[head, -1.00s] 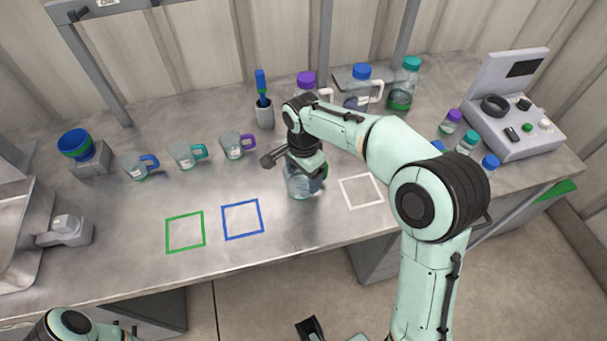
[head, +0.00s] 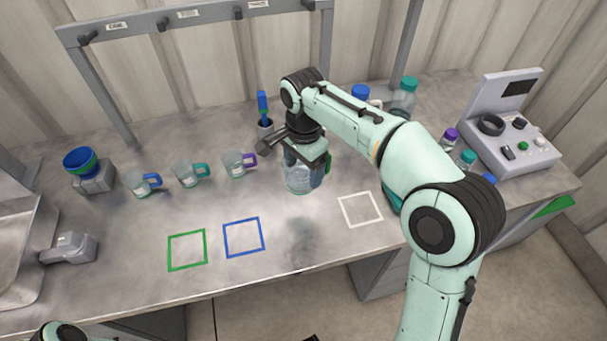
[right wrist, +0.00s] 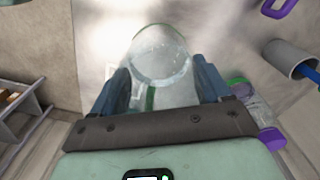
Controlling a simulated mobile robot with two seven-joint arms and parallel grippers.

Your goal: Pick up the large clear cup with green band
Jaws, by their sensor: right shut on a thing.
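The large clear cup (head: 299,178) is in the middle of the head view, held upright or nearly so above the counter, with a shadow on the counter below it. A bit of green shows at its right side, and a green strip shows on it in the right wrist view. My right gripper (head: 308,172) is shut on the cup from above. In the right wrist view the cup (right wrist: 160,58) sits between the two blue fingers of the gripper (right wrist: 162,88). My left gripper is out of view; only a piece of my left arm shows at the lower left edge.
Green (head: 187,250), blue (head: 243,237) and white (head: 360,209) square outlines mark the counter (head: 130,290). Three small cups with blue (head: 143,184), teal (head: 192,173) and purple (head: 238,163) handles stand left. Bottles and a grey device (head: 510,125) stand right.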

